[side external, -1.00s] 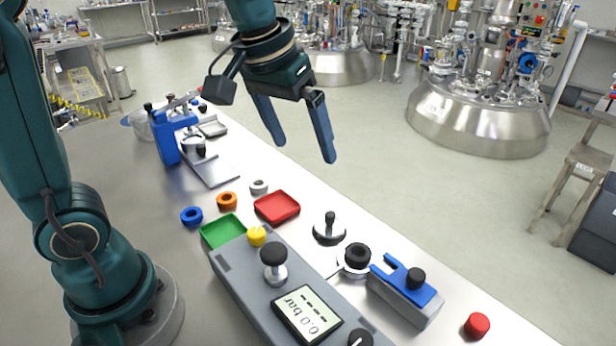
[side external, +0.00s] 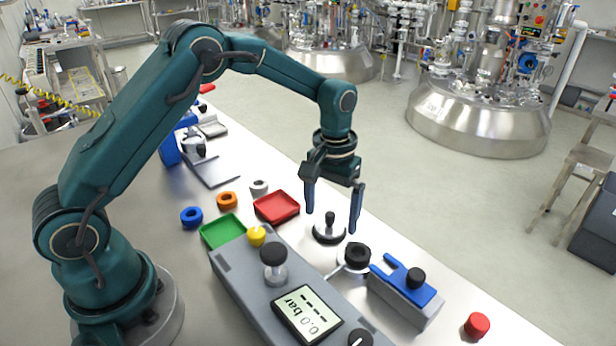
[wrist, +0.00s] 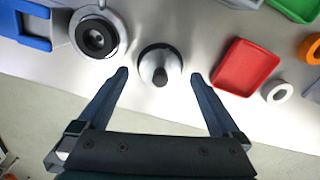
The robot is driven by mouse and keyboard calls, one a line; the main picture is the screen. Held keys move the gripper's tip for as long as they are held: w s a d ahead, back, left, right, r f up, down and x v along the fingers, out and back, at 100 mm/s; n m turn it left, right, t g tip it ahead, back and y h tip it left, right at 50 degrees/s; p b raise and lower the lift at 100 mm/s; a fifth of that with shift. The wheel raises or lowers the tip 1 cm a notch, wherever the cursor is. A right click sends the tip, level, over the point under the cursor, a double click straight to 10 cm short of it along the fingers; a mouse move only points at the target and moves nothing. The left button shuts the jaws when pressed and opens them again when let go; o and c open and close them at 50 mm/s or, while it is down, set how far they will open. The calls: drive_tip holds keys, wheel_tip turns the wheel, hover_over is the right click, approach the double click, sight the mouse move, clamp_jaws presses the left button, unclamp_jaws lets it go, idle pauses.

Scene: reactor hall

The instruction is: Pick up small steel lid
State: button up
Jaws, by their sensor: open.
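The small steel lid (side external: 329,230) is a round steel disc with a black knob on top, lying on the bench. It also shows in the wrist view (wrist: 152,62), centred ahead of the fingertips. My gripper (side external: 332,220) is open and empty, pointing down, with its fingers spread close above the lid. In the wrist view my gripper (wrist: 158,76) has one finger to each side of the lid, both apart from it.
A steel fitting with a black ring (side external: 355,257) stands close beside the lid, and a red tray (side external: 277,207) lies on the other side. A grey gauge box (side external: 240,277), a blue-topped block (side external: 405,290) and a red cap (side external: 477,325) are nearby.

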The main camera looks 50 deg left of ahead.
drive_tip(key=shift+f, duration=0.75)
drive_tip(key=c, duration=1.5)
drive_tip(key=shift+r, duration=0.1)
